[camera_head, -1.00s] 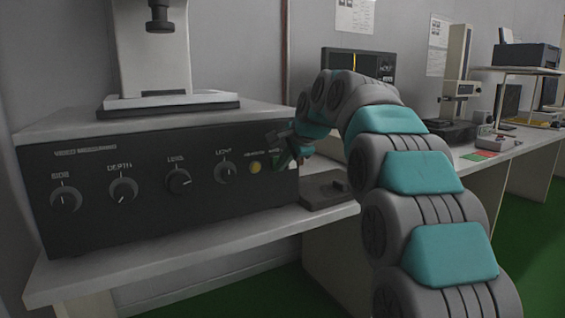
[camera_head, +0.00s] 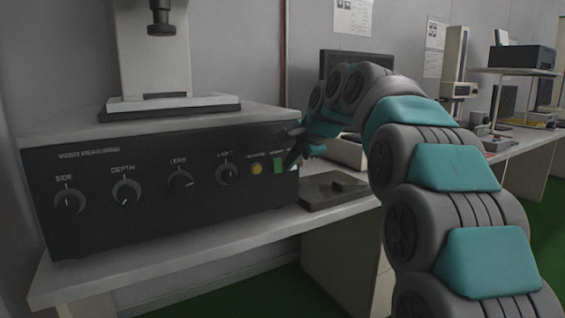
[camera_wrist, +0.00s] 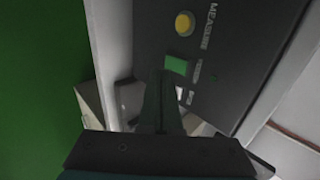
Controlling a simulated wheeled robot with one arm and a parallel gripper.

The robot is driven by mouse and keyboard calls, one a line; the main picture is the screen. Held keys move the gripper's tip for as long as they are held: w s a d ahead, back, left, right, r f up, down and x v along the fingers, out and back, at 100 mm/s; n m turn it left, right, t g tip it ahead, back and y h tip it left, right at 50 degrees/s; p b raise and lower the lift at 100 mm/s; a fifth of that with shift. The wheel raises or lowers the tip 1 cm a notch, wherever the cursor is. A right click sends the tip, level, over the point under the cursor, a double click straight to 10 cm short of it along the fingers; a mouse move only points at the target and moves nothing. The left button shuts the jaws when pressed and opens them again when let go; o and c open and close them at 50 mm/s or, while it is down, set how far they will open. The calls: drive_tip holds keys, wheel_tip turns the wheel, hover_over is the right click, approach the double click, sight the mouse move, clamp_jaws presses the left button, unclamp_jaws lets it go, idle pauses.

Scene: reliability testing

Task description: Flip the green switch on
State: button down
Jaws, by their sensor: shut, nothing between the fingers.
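The green switch (camera_head: 278,166) is a small lit green rectangle at the right end of the black front panel, right of a yellow round button (camera_head: 257,168). In the wrist view the green switch (camera_wrist: 176,65) lies just beyond and right of my fingertips, below the yellow button (camera_wrist: 184,23). My gripper (camera_head: 290,158) is at the panel's right end, just right of the switch. In the wrist view my gripper (camera_wrist: 160,76) has its dark fingers together and empty. I cannot tell whether the fingertips touch the panel or switch.
The black control box (camera_head: 130,235) with several knobs stands on a light bench (camera_head: 160,262). A microscope stand (camera_head: 170,103) sits on top. A dark flat block (camera_head: 325,190) lies on the bench right of the box. More equipment stands on the bench behind my arm.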

drive_tip(key=v, duration=1)
drive_tip(key=shift+d+b, duration=0.1)
drive_tip(key=shift+b, duration=0.25)
wheel_tip(320, 180, down, 6)
drive_tip(key=s+d+t+y+b, duration=0.1)
drive_tip(key=s+t+y+b, duration=0.1)
drive_tip(key=b, duration=0.7)
drive_tip(key=shift+s+d+t+b, duration=0.2)
drive_tip(key=shift+d+t+b, duration=0.2)
drive_tip(key=shift+t, duration=0.4)
approach(278, 172)
drive_tip(key=f+x, duration=0.1)
drive_tip(key=x, duration=0.4)
drive_tip(key=shift+w+a+r+b, duration=0.1)
drive_tip(key=shift+w+a+b, duration=0.2)
drive_tip(key=shift+w, duration=0.3)
